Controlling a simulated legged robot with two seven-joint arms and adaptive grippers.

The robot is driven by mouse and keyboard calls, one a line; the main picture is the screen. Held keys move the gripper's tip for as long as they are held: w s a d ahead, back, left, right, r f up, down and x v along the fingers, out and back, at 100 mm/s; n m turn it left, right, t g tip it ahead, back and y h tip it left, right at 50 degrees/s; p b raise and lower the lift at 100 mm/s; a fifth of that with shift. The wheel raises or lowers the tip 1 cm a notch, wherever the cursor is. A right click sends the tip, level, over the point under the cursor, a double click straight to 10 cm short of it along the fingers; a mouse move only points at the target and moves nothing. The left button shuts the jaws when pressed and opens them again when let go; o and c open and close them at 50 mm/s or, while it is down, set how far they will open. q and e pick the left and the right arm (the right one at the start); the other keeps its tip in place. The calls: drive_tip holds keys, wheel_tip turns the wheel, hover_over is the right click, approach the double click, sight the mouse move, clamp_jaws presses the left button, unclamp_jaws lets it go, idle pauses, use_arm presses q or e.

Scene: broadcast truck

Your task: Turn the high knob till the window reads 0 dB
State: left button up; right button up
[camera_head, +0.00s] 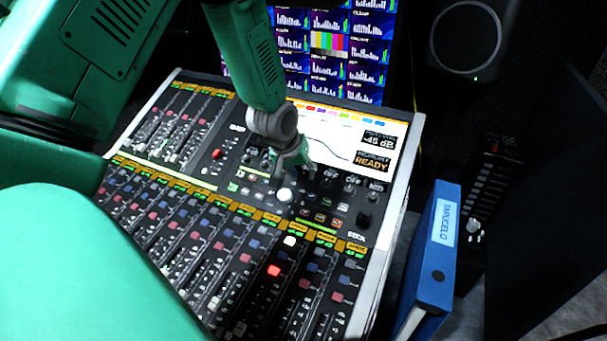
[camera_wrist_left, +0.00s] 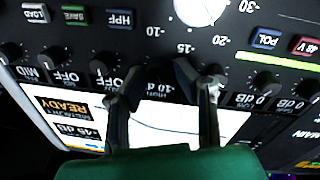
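My left gripper (camera_head: 303,171) reaches down to the mixing console (camera_head: 398,185). In the left wrist view its two dark fingers (camera_wrist_left: 159,72) stand apart, one on each side of a small dark knob at the HIGH label. That knob, the high knob (camera_wrist_left: 160,74), is mostly hidden between the fingertips; whether both touch it is not clear. The window (camera_head: 379,141) appears to read -45 dB, with a yellow READY panel (camera_head: 372,162) under it. The same window shows upside down in the left wrist view (camera_wrist_left: 80,130). My right gripper is not in view.
Neighbouring small knobs (camera_wrist_left: 103,63) and a large white knob (camera_wrist_left: 200,8) lie close around the fingers. Fader rows (camera_head: 190,230) fill the console's front. A blue binder (camera_head: 432,262) stands right of the console. A bank of screens (camera_head: 335,50) is behind.

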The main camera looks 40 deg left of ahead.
use_arm(q)
drive_tip(key=shift+w+f, duration=0.2)
drive_tip(key=shift+f, duration=0.2)
clamp_jaws()
drive_tip(key=shift+r+m, duration=0.1)
drive_tip(key=shift+m, duration=0.2)
